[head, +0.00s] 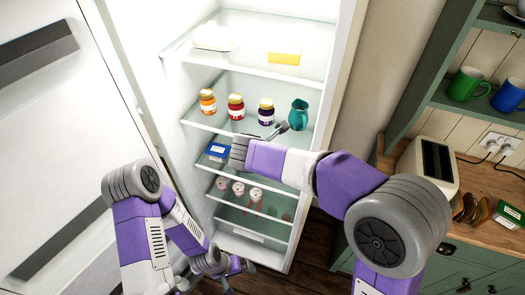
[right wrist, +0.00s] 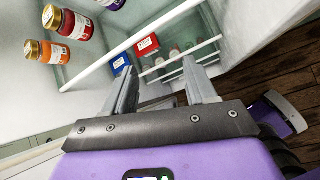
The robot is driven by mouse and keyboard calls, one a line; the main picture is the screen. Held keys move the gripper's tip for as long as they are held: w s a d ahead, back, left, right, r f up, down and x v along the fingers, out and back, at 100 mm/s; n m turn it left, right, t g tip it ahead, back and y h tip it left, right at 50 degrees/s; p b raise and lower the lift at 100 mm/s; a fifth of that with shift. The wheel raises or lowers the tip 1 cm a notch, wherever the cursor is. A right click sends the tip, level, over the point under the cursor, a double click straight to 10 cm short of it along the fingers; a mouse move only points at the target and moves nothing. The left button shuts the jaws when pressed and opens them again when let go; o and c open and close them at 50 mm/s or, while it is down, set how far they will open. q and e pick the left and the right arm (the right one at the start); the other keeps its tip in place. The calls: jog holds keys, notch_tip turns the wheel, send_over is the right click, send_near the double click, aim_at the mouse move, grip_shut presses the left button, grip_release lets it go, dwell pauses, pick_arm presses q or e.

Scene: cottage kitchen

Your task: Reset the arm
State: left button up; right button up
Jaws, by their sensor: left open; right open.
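My left arm hangs at the lower left in the head view. Its gripper (head: 236,266) is low in front of the fridge's bottom, open and partly hidden by the arm. My right arm reaches across from the right in front of the fridge (head: 330,75).
The fridge stands open, its door (head: 60,130) at left. Jars (head: 235,107) and a teal pitcher (head: 298,114) stand on a middle shelf. A blue box (head: 217,152) and a red box (right wrist: 147,46) sit below. A counter with a toaster (head: 428,165) is at right.

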dwell(0.4)
jog(key=s+d+f+m+g+y+b, duration=0.1)
jog(key=s+d+f+m+g+b, duration=0.15)
jog(key=f, duration=0.65)
jog(key=s+d+f+m+g+y+b, duration=0.1)
jog(key=s+f+m+g, duration=0.2)
jog(key=f, duration=0.5)
jog(key=s+d+f+m+g+y+b, duration=0.1)
jog(key=s+f+m, duration=0.25)
jog(key=f, duration=0.55)
jog(key=s+d+f+m+y+b, duration=0.1)
jog(key=s+d+f+m+b, duration=0.2)
jog(key=s+f+m, duration=0.4)
jog(key=s+d+f+m+g+y+b, duration=0.1)
jog(key=s+d+f+m+b, duration=0.2)
jog(key=s+f+m, duration=0.5)
notch_tip(320, 180, down, 6)
jog(key=d+m, duration=0.1)
jog(key=m, duration=0.6)
jog(key=shift+d+r+y, duration=0.15)
jog(key=shift+d+y, duration=0.05)
jog(key=shift+y, duration=0.1)
